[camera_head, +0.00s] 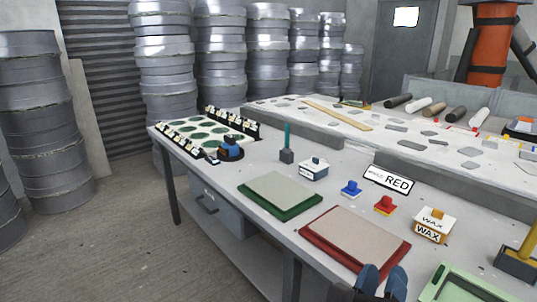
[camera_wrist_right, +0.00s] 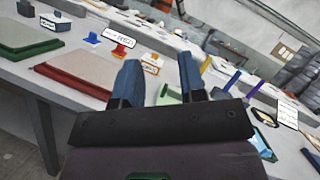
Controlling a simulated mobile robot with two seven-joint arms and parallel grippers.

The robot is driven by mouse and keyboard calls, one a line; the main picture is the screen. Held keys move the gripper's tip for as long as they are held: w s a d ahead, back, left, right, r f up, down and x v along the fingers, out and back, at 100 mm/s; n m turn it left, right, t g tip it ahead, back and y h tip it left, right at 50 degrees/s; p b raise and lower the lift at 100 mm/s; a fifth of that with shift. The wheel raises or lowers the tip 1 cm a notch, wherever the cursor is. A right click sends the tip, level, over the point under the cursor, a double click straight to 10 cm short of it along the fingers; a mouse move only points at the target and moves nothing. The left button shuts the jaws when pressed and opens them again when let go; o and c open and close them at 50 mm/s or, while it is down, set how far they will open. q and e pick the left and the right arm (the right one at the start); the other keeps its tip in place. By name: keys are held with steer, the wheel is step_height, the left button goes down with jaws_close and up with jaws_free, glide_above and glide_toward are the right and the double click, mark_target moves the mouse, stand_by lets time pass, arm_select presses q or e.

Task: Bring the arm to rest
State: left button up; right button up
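My right gripper (camera_head: 383,274) comes in at the bottom edge of the head view, over the front edge of the table near the red-framed mould. Its two blue fingers stand apart. In the right wrist view the gripper (camera_wrist_right: 158,68) is open, with nothing between its fingers. The rest of the right arm is mostly out of view. My left gripper shows in neither view.
The grey table (camera_head: 225,177) holds a green-framed mould (camera_head: 280,193), a red-framed mould (camera_head: 355,238), a blue knob (camera_head: 351,189), a red knob (camera_head: 385,205), a wax box (camera_head: 432,222) and a pale green tray (camera_head: 462,285). Open floor (camera_head: 120,240) lies left.

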steer(key=a+f+n+y, duration=0.2)
steer(key=f+n+y, duration=0.3)
steer(key=n, duration=0.5)
steer(key=a+f+n+t+y, duration=0.1)
steer(key=f+n+y, duration=0.1)
steer(key=n+y, duration=0.65)
steer(key=a+f+n+y, duration=0.2)
steer(key=f+n+y, duration=0.2)
steer(key=n, duration=0.9)
steer(key=s+d+f+n+g+h+p, duration=0.1)
steer(key=s+d+f+n+g+h, duration=0.1)
steer(key=s+d+f+g, duration=0.2)
steer(key=s+d+f+n+g+h+p, duration=0.1)
steer(key=s+d+f+n+g+h, duration=0.2)
steer(key=s+d+f, duration=0.7)
step_height(320, 180, down, 6)
steer(key=shift+s+d+r+g, duration=0.1)
steer(key=shift+s+d+g, duration=0.2)
steer(key=shift+g, duration=0.2)
steer(key=shift+h, duration=0.25)
